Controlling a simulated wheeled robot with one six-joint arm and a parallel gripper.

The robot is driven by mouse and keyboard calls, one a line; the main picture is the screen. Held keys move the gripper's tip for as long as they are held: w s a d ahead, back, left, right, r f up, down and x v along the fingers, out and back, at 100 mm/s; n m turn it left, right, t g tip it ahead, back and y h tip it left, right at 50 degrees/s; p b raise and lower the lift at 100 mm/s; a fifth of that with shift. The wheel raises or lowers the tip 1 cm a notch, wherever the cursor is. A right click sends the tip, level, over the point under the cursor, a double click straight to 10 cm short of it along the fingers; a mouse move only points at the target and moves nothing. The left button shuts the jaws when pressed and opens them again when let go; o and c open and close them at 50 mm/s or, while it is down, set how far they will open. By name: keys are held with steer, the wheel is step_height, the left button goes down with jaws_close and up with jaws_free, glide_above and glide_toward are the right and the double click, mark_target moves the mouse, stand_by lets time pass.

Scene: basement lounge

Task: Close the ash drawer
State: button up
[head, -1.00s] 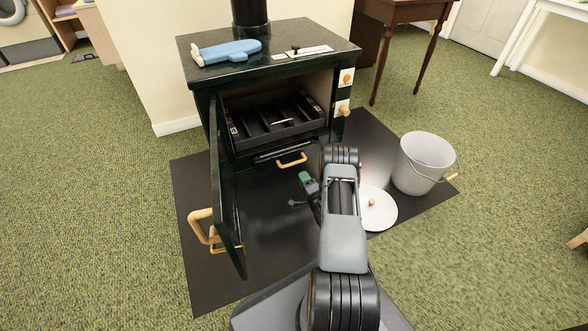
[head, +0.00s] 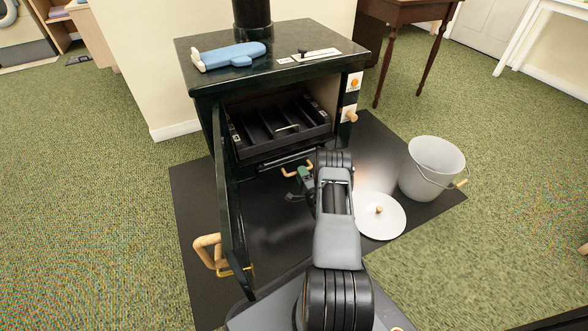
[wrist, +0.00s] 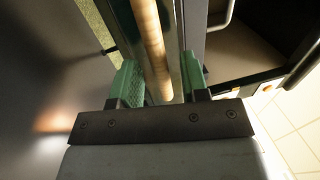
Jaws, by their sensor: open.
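The black stove (head: 205,85) stands with its tall door (head: 230,195) swung open to the left. The ash drawer (head: 290,157) is a dark front low under the firebox opening; it seems to stick out a little, but how far is hard to tell. Its light wooden handle (head: 287,173) is partly hidden by my gripper (head: 303,180). In the wrist view, a round wooden bar (wrist: 150,40), apparently this handle, runs between the green fingers of my gripper (wrist: 162,80). The fingers are open, with a gap beside the bar.
A black slotted tray (head: 275,125) sits inside the firebox. A white lid (head: 378,222) and a grey bucket (head: 430,165) are on the right of the dark floor plate (head: 190,200). The door's wooden handle (head: 205,245) juts out left.

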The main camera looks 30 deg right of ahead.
steer(key=shift+x, duration=0.8)
steer(key=shift+a, duration=0.15)
steer(key=shift+c, duration=0.5)
jaws_close()
